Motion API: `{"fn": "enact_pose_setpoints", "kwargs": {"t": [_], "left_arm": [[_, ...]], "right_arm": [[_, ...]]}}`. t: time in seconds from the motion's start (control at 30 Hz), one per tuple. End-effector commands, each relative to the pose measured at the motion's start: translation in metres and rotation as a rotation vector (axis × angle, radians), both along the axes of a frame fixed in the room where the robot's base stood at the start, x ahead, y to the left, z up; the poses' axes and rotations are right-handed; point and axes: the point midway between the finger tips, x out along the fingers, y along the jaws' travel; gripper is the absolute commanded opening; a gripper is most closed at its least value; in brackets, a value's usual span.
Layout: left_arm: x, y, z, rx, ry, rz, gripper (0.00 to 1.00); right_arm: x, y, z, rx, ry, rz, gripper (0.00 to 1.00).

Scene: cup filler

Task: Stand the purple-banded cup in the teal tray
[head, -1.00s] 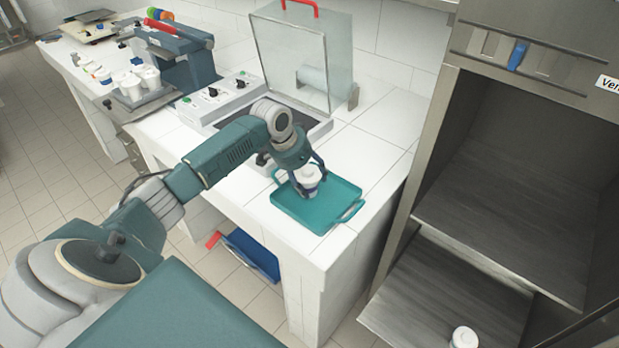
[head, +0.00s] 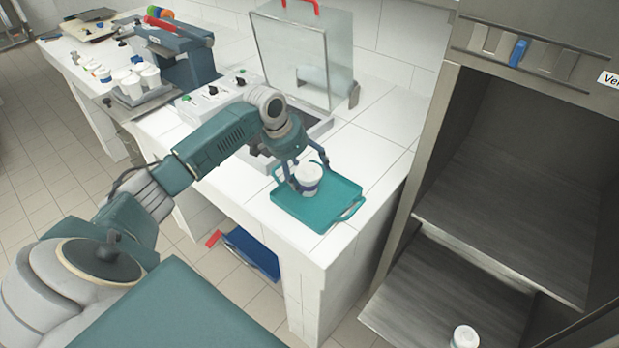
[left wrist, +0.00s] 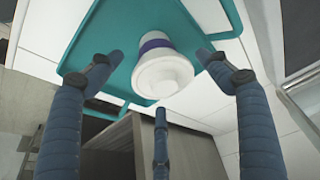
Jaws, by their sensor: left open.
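The purple-banded cup (head: 308,180) is white with a lid and stands upright on the teal tray (head: 345,190), in its left half. The cup also shows in the left wrist view (left wrist: 160,68), its purple band visible below the lid. My left gripper (head: 307,168) is open just above and behind the cup, its fingers spread around the lid's sides. In the left wrist view the fingers of my left gripper (left wrist: 155,95) stand apart from the cup with gaps on both sides. My right gripper is not in view.
A clear-lidded machine (head: 300,60) stands behind the tray. Several white cups (head: 140,80) stand at the far left. A steel cabinet with open shelves (head: 500,190) is on the right, with another white cup (head: 465,337) low in it. A blue bin (head: 250,252) sits under the counter.

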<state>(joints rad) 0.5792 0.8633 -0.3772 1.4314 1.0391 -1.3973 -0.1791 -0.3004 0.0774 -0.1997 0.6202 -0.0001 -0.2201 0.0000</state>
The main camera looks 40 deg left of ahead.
Motion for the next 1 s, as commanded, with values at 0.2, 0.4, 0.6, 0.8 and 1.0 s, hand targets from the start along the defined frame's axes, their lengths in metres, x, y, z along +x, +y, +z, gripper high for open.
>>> {"fn": "enact_pose_setpoints", "kwargs": {"t": [0.2,0.4,0.6,0.8,1.0], "left_arm": [[-0.016,0.008,0.044,0.002,-0.004,-0.001,0.77],[-0.026,0.012,0.071,0.001,-0.001,0.0,0.77],[-0.029,0.012,0.08,-0.001,-0.001,0.0,0.77],[-0.029,0.012,0.08,-0.001,-0.001,0.0,0.77],[-0.029,0.012,0.079,-0.001,0.0,0.0,0.77]], "right_arm": [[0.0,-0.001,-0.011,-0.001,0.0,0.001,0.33],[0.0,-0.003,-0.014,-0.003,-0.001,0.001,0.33],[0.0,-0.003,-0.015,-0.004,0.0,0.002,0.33],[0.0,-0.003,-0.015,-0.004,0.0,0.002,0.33],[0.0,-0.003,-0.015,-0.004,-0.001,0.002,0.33]]}}
